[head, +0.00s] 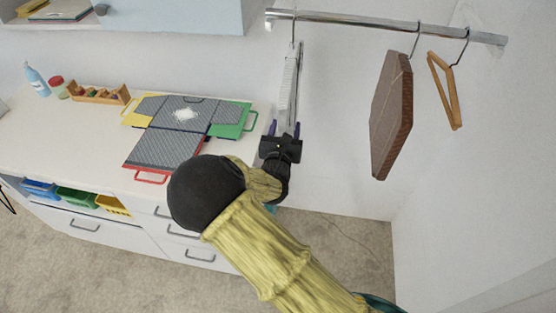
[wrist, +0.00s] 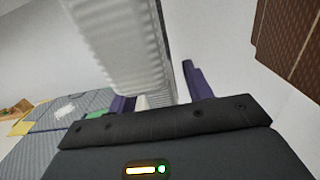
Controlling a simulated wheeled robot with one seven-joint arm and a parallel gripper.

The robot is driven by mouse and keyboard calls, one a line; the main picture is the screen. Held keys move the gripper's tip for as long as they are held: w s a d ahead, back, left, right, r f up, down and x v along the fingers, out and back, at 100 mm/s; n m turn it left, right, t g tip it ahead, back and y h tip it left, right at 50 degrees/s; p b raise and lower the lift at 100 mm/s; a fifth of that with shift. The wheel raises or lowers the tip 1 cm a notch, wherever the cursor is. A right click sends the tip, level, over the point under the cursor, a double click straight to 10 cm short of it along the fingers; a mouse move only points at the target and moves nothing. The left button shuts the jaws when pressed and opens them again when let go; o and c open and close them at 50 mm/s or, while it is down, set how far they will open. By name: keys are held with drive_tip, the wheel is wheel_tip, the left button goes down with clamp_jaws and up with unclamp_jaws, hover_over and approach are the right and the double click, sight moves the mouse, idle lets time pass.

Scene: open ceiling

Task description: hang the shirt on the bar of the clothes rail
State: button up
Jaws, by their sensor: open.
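The white ribbed shirt (head: 290,85) hangs upright below the left end of the metal bar (head: 400,25). A thin hook runs from its top up to the bar, and it appears to hang from it. My gripper (head: 284,129) is at the shirt's lower end, with its dark purple fingers apart on either side of it. In the wrist view, the shirt (wrist: 115,40) fills the upper middle, and its lower part shows between the open fingers (wrist: 158,95). I cannot tell whether either finger touches it.
A brown patterned flat piece (head: 391,115) and an empty wooden hanger (head: 446,90) hang farther right on the bar. The white counter (head: 70,130) at left carries coloured-edged grey mats (head: 168,148), a bottle (head: 36,78) and a wooden rack (head: 100,95). A wall cabinet (head: 170,15) is above.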

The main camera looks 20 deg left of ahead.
drive_tip(key=b+v, duration=0.3)
drive_tip(key=v, duration=1.1)
drive_tip(key=shift+s+b, duration=0.35)
drive_tip(key=shift+b, duration=0.05)
drive_tip(key=w+d+f+m+g+h, duration=0.1)
drive_tip(key=w+d+m+g+h, duration=0.15)
drive_tip(key=d+m+h, duration=0.6)
drive_tip(key=w+d+f+m+g+h, duration=0.1)
drive_tip(key=w+d+m+g+h, duration=0.2)
drive_tip(key=d, duration=1)
drive_tip(key=s+d+f+m+g+y, duration=0.2)
drive_tip(key=s+d+f+m+g, duration=0.1)
drive_tip(key=s+d+m+g, duration=1.15)
drive_tip(key=w+r+m+t+y, duration=0.3)
drive_tip(key=w+m+t+y, duration=0.2)
drive_tip(key=m, duration=0.7)
drive_tip(key=shift+a+r+m, duration=0.3)
drive_tip(key=shift+r+m, duration=0.05)
drive_tip(key=shift+m, duration=0.05)
